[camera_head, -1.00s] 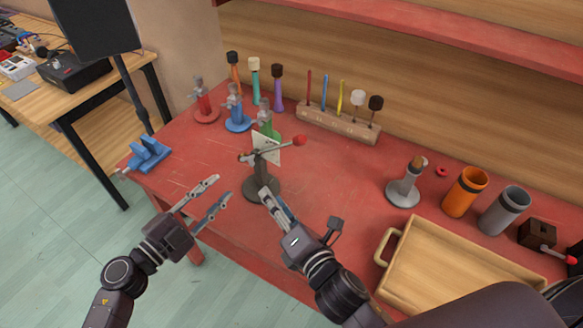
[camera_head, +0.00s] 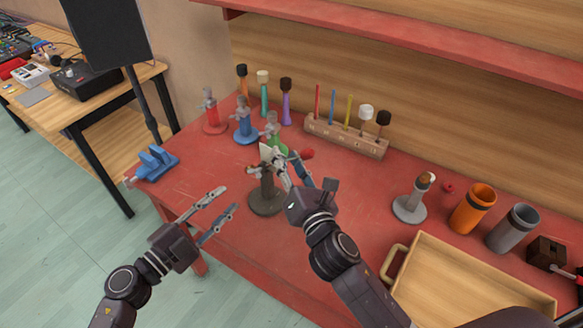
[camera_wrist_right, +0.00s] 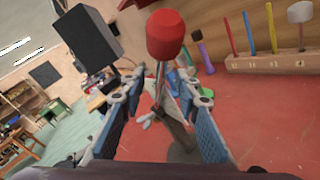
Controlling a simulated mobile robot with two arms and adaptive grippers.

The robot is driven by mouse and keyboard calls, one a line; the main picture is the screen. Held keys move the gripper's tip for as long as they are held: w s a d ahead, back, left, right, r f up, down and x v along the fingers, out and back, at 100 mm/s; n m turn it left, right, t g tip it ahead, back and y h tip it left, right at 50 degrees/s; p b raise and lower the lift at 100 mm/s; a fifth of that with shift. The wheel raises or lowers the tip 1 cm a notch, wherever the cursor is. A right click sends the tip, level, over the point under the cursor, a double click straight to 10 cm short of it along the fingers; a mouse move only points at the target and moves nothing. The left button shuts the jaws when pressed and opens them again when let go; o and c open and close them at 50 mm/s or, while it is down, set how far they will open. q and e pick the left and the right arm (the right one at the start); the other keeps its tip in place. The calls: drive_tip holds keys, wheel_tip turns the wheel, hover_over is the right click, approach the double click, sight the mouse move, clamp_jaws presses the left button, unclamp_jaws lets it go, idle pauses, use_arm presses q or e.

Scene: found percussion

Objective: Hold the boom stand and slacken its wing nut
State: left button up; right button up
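The boom stand (camera_head: 265,201) has a round dark base and stands upright on the red bench near its front edge. Its boom ends in a red tip (camera_head: 307,154), which looms large in the right wrist view (camera_wrist_right: 166,36). A small metal piece that looks like the wing nut (camera_wrist_right: 148,119) shows by the stand's top between the right fingers. My right gripper (camera_head: 284,168) is open, its fingers on either side of the stand's head in the wrist view; I cannot tell whether they touch it. My left gripper (camera_head: 227,200) is open and empty, left of the stand.
Red, blue and green clamp stands (camera_head: 242,128) and several mallets stand behind. A wooden block (camera_head: 345,136) holds sticks. A blue vise (camera_head: 156,163) sits at the left edge. A wooden tray (camera_head: 470,285), grey stand (camera_head: 411,205) and cups (camera_head: 473,210) are to the right.

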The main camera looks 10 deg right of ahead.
drive_tip(key=shift+w, duration=0.1)
drive_tip(key=shift+c, duration=0.5)
clamp_jaws()
idle(0.8)
